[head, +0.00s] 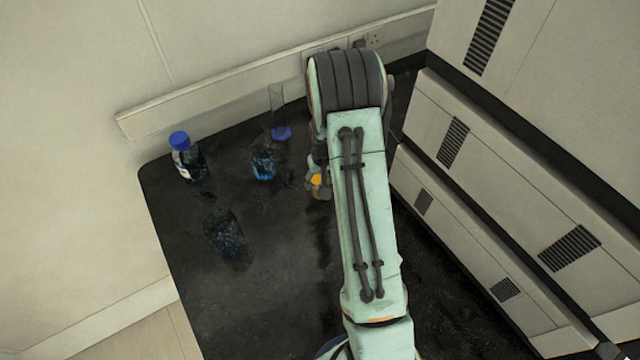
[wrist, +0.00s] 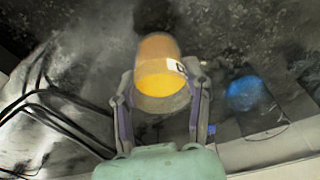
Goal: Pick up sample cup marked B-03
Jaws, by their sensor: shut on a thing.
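An orange sample cup (wrist: 158,62) sits between the two fingers of my gripper (wrist: 160,92) in the wrist view. The fingers are shut on the cup from both sides. A white label with a dark mark shows on its right side, but the marking is too small to read. In the head view, a small part of the orange cup (head: 317,180) shows at the left edge of my arm, by my gripper (head: 319,187). My arm hides the rest of it. I cannot tell whether the cup touches the dark bench.
On the dark bench (head: 270,310) stand a blue-capped bottle (head: 181,145) at the left, a clear beaker with blue contents (head: 265,163), and a clear cylinder with a blue base (head: 280,131). White stacked units (head: 480,170) line the right side.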

